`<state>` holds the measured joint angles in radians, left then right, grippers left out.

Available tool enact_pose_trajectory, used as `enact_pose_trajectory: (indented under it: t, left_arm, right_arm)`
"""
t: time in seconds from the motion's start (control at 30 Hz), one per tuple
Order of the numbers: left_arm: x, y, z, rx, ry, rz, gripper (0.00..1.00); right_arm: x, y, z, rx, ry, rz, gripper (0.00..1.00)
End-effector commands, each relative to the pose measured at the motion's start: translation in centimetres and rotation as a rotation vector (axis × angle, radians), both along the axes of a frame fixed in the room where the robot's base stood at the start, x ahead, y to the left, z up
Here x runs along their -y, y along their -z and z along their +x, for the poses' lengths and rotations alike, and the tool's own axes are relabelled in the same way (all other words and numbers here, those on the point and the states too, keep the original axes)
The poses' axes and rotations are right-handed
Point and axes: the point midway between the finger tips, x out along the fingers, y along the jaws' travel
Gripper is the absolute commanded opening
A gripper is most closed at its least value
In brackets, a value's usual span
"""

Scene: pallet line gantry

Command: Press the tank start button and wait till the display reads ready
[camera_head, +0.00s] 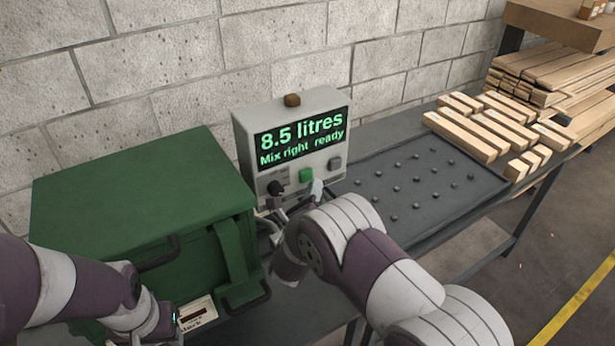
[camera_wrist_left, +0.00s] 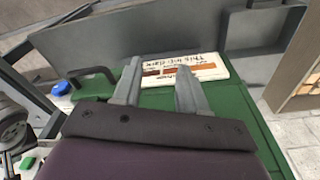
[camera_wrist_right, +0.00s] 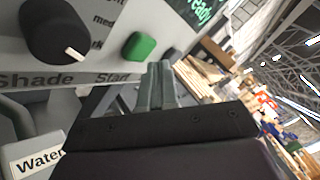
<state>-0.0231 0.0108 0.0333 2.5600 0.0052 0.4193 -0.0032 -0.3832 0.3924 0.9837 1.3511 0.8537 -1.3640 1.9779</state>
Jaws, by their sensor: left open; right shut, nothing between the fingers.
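A grey control box (camera_head: 243,151) stands against the wall behind the bench. Its display (camera_head: 300,137) reads "8.5 litres" and "Mix right ready" in green. The green start button (camera_head: 305,175) sits on its front, with "Start" lettered below it in the right wrist view (camera_wrist_right: 139,46). My right gripper (camera_head: 316,188) is shut and empty, its fingertips close to the green button; whether they touch it I cannot tell. A black shade knob (camera_wrist_right: 55,32) is left of the button. My left gripper (camera_wrist_left: 155,82) is open beside the green tank (camera_wrist_left: 240,112), near a white label card (camera_wrist_left: 185,70).
The green tank also shows large at left in the head view (camera_head: 130,190). A dark studded mat (camera_head: 420,200) lies on the bench. Several wooden blocks (camera_head: 470,138) and stacked boards (camera_head: 545,65) are at the right. A block wall (camera_head: 180,60) closes the back.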

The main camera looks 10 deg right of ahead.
Motion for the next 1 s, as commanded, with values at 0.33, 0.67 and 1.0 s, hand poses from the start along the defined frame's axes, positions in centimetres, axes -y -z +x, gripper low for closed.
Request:
enact_pose_trajectory:
  t: [0.33, 0.67, 1.0]
  left_arm:
    - [0.0, 0.9, 0.0, 0.000, 0.000, 0.000, 0.42]
    - [0.0, 1.2, 0.0, 0.000, 0.000, 0.000, 0.42]
    - [0.0, 1.4, 0.0, 0.000, 0.000, 0.000, 0.42]
  right_arm:
    - [-0.2, 0.3, 0.4, 0.001, 0.001, 0.001, 0.00]
    - [-0.3, 0.0, 0.8, 0.000, 0.000, 0.000, 0.00]
    - [-0.3, 0.0, 1.0, 0.001, 0.001, 0.000, 0.00]
